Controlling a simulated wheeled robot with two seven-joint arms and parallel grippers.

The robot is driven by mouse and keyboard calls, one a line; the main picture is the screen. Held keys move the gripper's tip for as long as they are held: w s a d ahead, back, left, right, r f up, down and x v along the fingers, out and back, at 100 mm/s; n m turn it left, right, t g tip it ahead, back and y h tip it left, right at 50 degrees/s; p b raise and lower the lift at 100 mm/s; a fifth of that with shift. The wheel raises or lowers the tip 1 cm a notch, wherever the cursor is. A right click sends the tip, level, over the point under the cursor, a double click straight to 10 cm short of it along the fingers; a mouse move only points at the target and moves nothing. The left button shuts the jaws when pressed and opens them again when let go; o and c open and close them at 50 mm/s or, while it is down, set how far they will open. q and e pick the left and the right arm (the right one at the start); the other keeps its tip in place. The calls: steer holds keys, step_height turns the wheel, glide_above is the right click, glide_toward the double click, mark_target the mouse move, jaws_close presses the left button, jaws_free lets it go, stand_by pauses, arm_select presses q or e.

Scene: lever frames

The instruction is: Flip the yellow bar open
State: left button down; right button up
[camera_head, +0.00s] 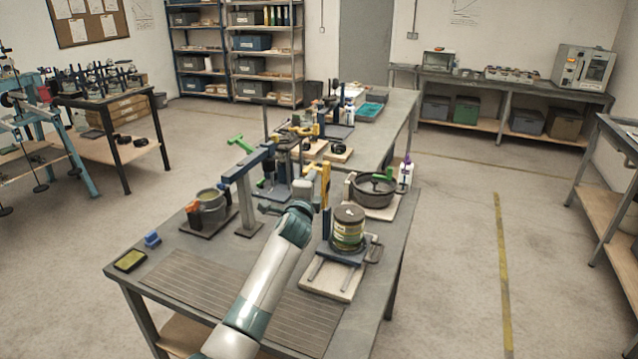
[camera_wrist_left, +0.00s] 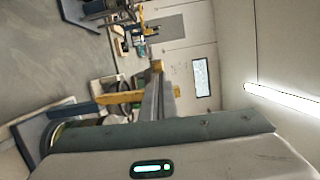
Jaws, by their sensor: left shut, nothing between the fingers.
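The yellow bar (camera_head: 324,186) stands upright on a dark blue post (camera_head: 326,223), behind a base that holds a green-labelled can (camera_head: 348,228). In the left wrist view, which is turned on its side, the yellow bar (camera_wrist_left: 120,98) runs from the blue post (camera_wrist_left: 75,109) toward the grey fingers. My left gripper (camera_wrist_left: 157,70) is shut and empty, its fingers very close to the bar's end; I cannot tell whether they touch. In the head view my left wrist partly hides the gripper and the area just left of the bar. My right gripper is not in view.
A dark round pan with a green handle (camera_head: 375,188) stands behind the can. A grey post with a green-handled arm (camera_head: 245,190) and a grey pot (camera_head: 211,202) stand to the left. The table's ribbed mat (camera_head: 195,283) is clear at the front left.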

arm_select(q)
steer(key=shift+w+a+f+n, duration=0.25)
steer(key=shift+a+f, duration=0.05)
steer(key=shift+a, duration=0.3)
steer(key=shift+w+a+f+n, duration=0.2)
steer(key=shift+a+f+n, duration=0.05)
steer(key=shift+a, duration=0.35)
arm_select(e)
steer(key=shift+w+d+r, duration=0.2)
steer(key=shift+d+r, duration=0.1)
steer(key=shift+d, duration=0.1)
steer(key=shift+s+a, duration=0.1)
